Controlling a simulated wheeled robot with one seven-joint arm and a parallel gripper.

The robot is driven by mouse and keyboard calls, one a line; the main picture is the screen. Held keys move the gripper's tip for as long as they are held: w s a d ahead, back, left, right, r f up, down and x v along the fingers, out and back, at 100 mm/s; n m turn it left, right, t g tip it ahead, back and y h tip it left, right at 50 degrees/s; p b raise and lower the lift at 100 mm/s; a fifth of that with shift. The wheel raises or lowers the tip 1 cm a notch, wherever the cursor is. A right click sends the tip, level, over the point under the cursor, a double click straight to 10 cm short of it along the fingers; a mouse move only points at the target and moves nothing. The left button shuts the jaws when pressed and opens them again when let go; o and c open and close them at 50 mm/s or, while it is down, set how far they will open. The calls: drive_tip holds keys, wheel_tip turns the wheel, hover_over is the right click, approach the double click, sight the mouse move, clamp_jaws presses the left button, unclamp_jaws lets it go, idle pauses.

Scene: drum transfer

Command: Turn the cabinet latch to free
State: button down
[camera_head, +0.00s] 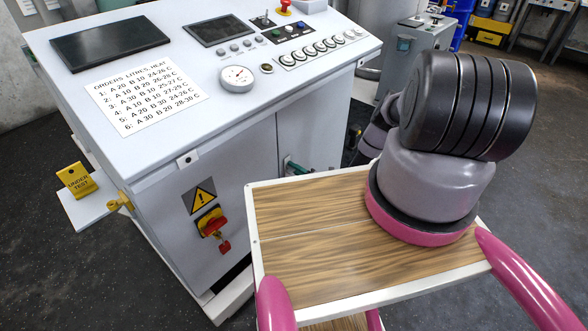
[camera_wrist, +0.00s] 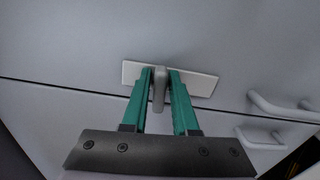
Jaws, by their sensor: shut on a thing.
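The cabinet latch is a small grey lever (camera_wrist: 159,90) on a pale plate (camera_wrist: 203,84) in the wrist view. In the head view my gripper (camera_head: 293,168) shows as a bit of green at the grey cabinet's (camera_head: 240,185) front, beside the wooden-topped cart. The latch itself is hidden there.
My arm reaches behind the wooden-topped cart (camera_head: 300,262), which stands close in front of the cabinet. Two pale door handles (camera_wrist: 280,107) sit right of the latch in the wrist view. A red and yellow switch (camera_head: 211,222) is on the cabinet's front.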

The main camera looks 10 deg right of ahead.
drive_tip(key=shift+m, duration=0.6)
drive_tip(key=c, duration=0.8)
unclamp_jaws()
drive_tip(key=shift+c, duration=0.2)
drive_tip(key=v, duration=1.1)
drive_tip(key=shift+f, duration=0.1)
